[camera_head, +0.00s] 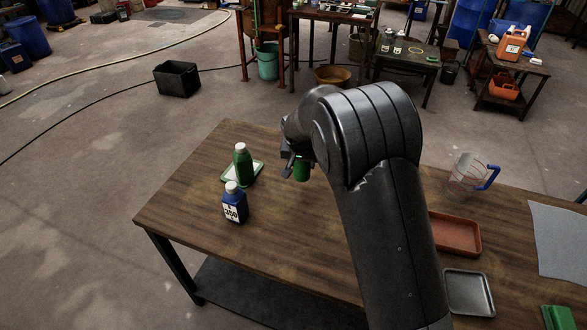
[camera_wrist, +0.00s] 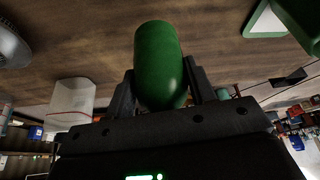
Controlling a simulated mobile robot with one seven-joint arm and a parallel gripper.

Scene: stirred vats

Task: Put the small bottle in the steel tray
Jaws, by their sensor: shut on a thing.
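My gripper (camera_head: 291,165) is shut on a small green bottle (camera_head: 302,171) and holds it over the middle of the wooden table. In the wrist view the green bottle (camera_wrist: 158,60) sits between both fingers, with its rounded smooth side showing; no cap or label shows. My arm hides part of it in the head view. The steel tray (camera_head: 468,292) lies on the table at the lower right, beyond my arm from the gripper, and looks empty.
A blue bottle (camera_head: 235,206) labelled 350 stands in front. An orange-brown tray (camera_head: 455,233) lies beside the steel tray, and a clear jug (camera_head: 466,172) stands behind.

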